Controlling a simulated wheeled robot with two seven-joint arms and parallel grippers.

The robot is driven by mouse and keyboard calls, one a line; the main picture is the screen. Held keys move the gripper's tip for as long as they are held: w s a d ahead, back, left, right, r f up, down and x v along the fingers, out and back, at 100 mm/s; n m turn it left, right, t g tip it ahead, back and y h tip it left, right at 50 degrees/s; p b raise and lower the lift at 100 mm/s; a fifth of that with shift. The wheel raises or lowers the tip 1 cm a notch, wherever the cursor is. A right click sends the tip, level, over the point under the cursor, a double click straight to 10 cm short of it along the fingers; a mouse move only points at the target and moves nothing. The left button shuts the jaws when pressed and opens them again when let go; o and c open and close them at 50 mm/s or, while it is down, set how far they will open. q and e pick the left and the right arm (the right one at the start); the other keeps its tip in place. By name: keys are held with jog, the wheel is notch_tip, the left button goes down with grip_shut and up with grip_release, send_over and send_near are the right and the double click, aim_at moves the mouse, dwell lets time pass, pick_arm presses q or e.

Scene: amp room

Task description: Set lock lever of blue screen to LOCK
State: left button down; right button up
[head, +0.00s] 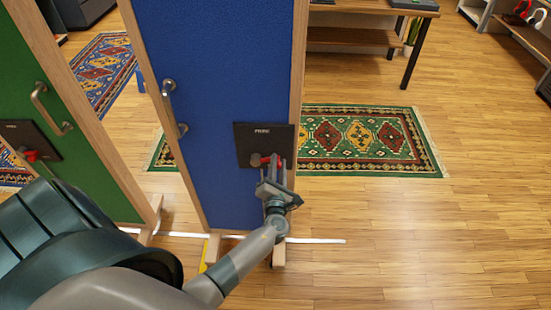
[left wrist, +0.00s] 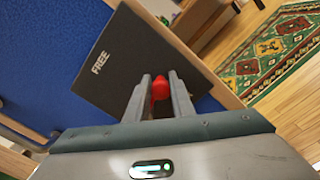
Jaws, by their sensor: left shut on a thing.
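The blue screen (head: 222,80) stands upright in a wooden frame in the middle of the head view. A dark plate (head: 246,141) marked FREE sits low on its right side; the plate also shows in the left wrist view (left wrist: 118,78). A red lock lever (head: 260,160) is on this plate, pointing right in the head view. My left gripper (head: 273,170) reaches up to the plate from below. In the left wrist view its fingers (left wrist: 160,97) are shut on the red lever (left wrist: 160,85), which sits between them. My right gripper is not in view.
A green screen (head: 45,115) with its own dark plate and red lever (head: 32,156) stands at the left. A green patterned rug (head: 375,140) lies behind the blue screen. A desk (head: 370,38) stands at the back. Wooden floor (head: 430,245) is clear at the right.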

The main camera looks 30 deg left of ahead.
pick_arm(q)
jog(key=shift+s+f+m, duration=0.1)
jog(key=shift+f+m, duration=1)
jog(key=shift+f, duration=0.05)
jog(key=c, duration=1.5)
grip_release()
jog(key=shift+c, duration=0.2)
jog(key=shift+a+p, duration=0.15)
jog(key=shift+p, duration=0.15)
jog(key=shift+r, duration=0.1)
jog(key=shift+s+d, duration=0.1)
jog(key=shift+d, duration=0.2)
jog(key=b+v, duration=0.3)
jog(key=v, duration=1.4)
